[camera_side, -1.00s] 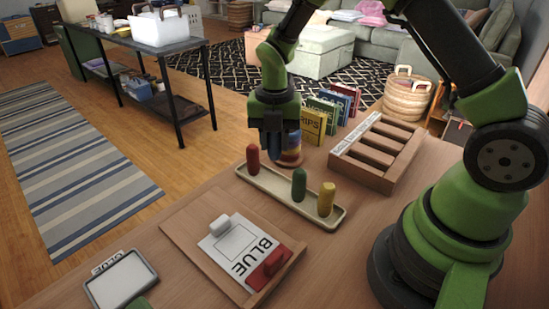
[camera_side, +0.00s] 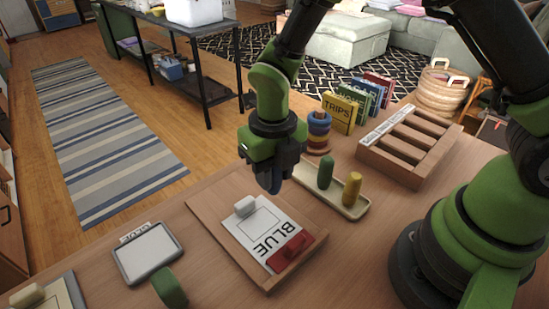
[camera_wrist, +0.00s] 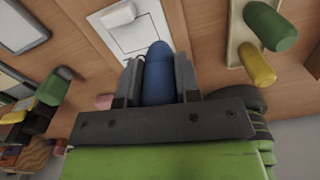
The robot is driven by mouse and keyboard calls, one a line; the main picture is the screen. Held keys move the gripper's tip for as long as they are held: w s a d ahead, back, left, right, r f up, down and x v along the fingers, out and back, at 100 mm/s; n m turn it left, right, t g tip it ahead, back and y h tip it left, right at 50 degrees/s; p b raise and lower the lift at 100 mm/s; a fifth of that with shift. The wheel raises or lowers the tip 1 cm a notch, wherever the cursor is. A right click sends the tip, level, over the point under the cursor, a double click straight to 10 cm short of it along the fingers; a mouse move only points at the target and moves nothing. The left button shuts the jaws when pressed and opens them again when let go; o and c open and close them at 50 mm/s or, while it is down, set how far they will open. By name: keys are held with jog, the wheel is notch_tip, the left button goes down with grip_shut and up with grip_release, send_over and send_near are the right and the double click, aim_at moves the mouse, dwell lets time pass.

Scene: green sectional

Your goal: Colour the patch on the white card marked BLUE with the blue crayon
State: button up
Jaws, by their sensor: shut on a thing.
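My gripper (camera_side: 272,168) is shut on the blue crayon (camera_side: 270,184), which points down from the jaws. In the wrist view the blue crayon (camera_wrist: 158,75) sits between the two fingers (camera_wrist: 158,82). The white card (camera_side: 266,228) marked BLUE lies on a wooden board (camera_side: 216,222), with a white block (camera_side: 245,206) at one end and a red clip (camera_side: 290,252) at the other. The outlined patch (camera_side: 258,222) looks white. In the side view, the crayon is above the board's far edge, beyond the card. The patch also shows partly in the wrist view (camera_wrist: 132,38).
A cream tray (camera_side: 347,210) holds a green crayon (camera_side: 325,171) and a yellow crayon (camera_side: 352,189) near my gripper; its left end is hidden. Behind stand stacked rings (camera_side: 319,128), small books (camera_side: 340,112) and a wooden rack (camera_side: 405,150).

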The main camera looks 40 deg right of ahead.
aim_at(276, 192)
jog(key=shift+f, duration=2)
jog(key=shift+a+f, duration=0.25)
jog(key=shift+f, duration=0.55)
jog(key=shift+a+r, duration=0.1)
jog(key=shift+a, duration=3.7)
jog(key=shift+d, duration=4.05)
jog(key=shift+s, duration=0.35)
jog(key=shift+a, duration=4.15)
jog(key=shift+d, duration=3.85)
jog(key=shift+d+r, duration=0.15)
jog(key=shift+r, duration=0.4)
jog(key=shift+d+r, duration=0.15)
jog(key=shift+r, duration=3.25)
